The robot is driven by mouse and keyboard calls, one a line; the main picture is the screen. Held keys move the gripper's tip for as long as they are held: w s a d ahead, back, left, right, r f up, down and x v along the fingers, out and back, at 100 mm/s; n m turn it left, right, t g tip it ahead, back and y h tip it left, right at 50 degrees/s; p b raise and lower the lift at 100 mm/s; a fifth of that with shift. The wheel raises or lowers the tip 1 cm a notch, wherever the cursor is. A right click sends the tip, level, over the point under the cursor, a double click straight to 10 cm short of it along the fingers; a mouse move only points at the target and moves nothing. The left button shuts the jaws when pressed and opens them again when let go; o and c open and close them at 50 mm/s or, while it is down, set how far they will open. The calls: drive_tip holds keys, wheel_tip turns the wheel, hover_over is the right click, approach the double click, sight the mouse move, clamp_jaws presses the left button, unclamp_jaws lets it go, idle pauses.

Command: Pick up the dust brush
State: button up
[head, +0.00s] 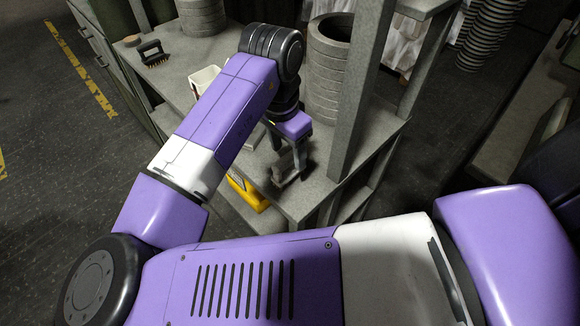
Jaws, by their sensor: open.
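A brush with a black arched handle and tan bristles (153,55) rests on the far left part of the grey bench top (222,47). My gripper (287,165) is well away from it, pointing down over the near end of the bench. The gripper is open. A small grey-brown object (286,175) is at or just below its fingertips; it is partly hidden, and I cannot tell what it is or whether the fingers touch it.
A yellow object (246,191) lies at the bench's near edge, partly behind my arm. A ribbed grey cylinder (327,65) stands right of the gripper, beside a grey upright post (362,85). A white container (203,78) is partly hidden by my arm. Open floor lies left.

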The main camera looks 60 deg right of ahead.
sight(290, 170)
drive_tip(key=shift+s+d+f+p, duration=0.1)
drive_tip(key=shift+f+p, duration=0.15)
drive_tip(key=shift+f, duration=1.3)
drive_tip(key=shift+s+d+f+p, duration=0.1)
drive_tip(key=shift+f+p, duration=0.15)
drive_tip(key=shift+f, duration=1.25)
clamp_jaws()
